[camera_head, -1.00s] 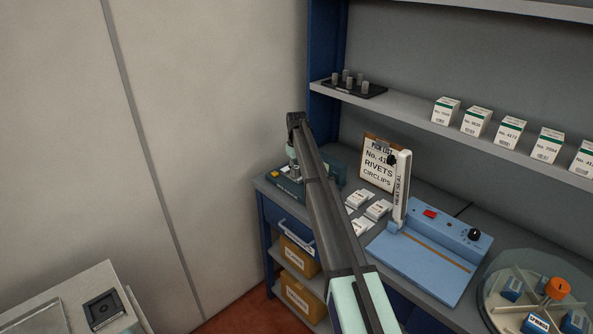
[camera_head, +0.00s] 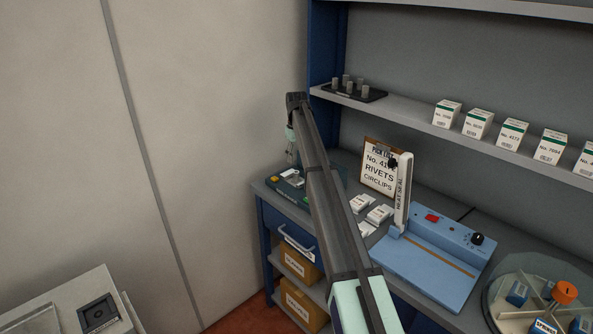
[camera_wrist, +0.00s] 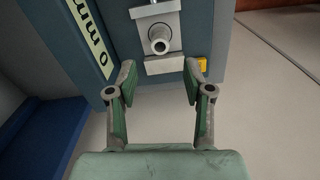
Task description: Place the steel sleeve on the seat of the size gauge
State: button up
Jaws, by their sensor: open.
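The size gauge (camera_head: 284,189) is a dark blue-green box at the left end of the bench, and its top fills the upper middle of the wrist view (camera_wrist: 200,30). The steel sleeve (camera_wrist: 158,40) is a short grey tube seen nearly end-on, with its bore facing the camera. It stands on the gauge between two steel blocks; I cannot tell whether it touches them. My gripper (camera_wrist: 161,76) is open and empty, its fingers apart, with the sleeve clear of both. In the head view my gripper (camera_head: 291,152) hangs above the gauge.
A yellow button (camera_wrist: 201,64) sits beside the gauge's lower block. A pick-list clipboard (camera_head: 381,167), white packets (camera_head: 379,214) and a blue heat sealer (camera_head: 430,255) stand to the right. A black tray with pegs (camera_head: 371,93) is on the shelf above.

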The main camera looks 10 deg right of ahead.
aim_at(296, 172)
notch_tip(296, 172, up, 3)
jog(key=shift+r, duration=0.15)
